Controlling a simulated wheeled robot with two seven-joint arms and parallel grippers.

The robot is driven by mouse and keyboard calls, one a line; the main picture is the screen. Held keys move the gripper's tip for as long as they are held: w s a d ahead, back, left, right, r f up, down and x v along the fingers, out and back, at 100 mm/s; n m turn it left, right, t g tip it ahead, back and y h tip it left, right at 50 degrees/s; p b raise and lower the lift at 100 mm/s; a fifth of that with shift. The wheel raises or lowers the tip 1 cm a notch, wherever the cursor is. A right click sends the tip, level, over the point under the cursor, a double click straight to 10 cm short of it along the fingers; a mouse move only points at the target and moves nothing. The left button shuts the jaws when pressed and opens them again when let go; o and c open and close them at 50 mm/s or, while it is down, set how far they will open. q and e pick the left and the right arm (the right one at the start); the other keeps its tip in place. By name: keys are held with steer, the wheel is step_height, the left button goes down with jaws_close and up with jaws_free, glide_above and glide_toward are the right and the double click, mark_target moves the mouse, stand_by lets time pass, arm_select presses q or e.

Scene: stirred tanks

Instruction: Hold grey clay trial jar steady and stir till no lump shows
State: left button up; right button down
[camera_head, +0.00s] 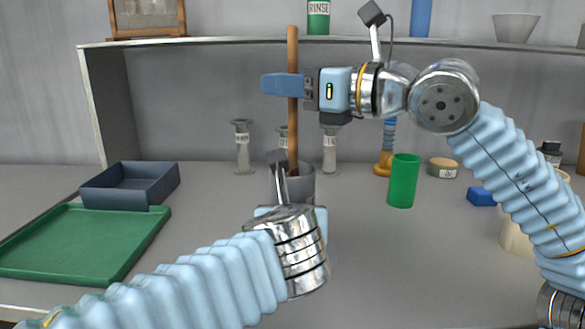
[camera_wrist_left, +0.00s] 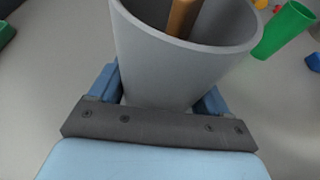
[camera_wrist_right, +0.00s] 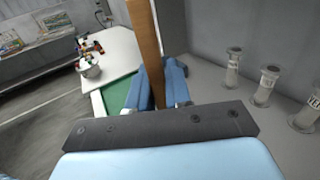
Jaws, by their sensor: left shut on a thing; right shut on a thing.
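The grey jar (camera_head: 304,184) stands on the bench, partly hidden behind my left arm. In the left wrist view the jar (camera_wrist_left: 185,62) sits between the blue fingers of my left gripper (camera_wrist_left: 158,88), which is shut on it. A brown wooden stick (camera_head: 292,105) stands nearly upright in the jar; its lower end is hidden inside. My right gripper (camera_head: 291,86) is shut on the stick well above the rim. The right wrist view shows the stick (camera_wrist_right: 145,40) between the fingers. The clay and any lumps are not visible.
A green cup (camera_head: 404,181) stands right of the jar, with a blue block (camera_head: 481,196) farther right. A green tray (camera_head: 80,243) and a dark bin (camera_head: 130,184) are at left. Several labelled glass vessels (camera_head: 243,147) stand behind, under a shelf (camera_head: 200,41).

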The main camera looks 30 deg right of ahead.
step_height(320, 180, up, 8)
stand_by(0.7)
arm_select(q)
steer(key=o, duration=1.1)
steer(key=shift+c, duration=0.2)
steer(key=v, duration=1.2)
steer(key=shift+s, duration=0.1)
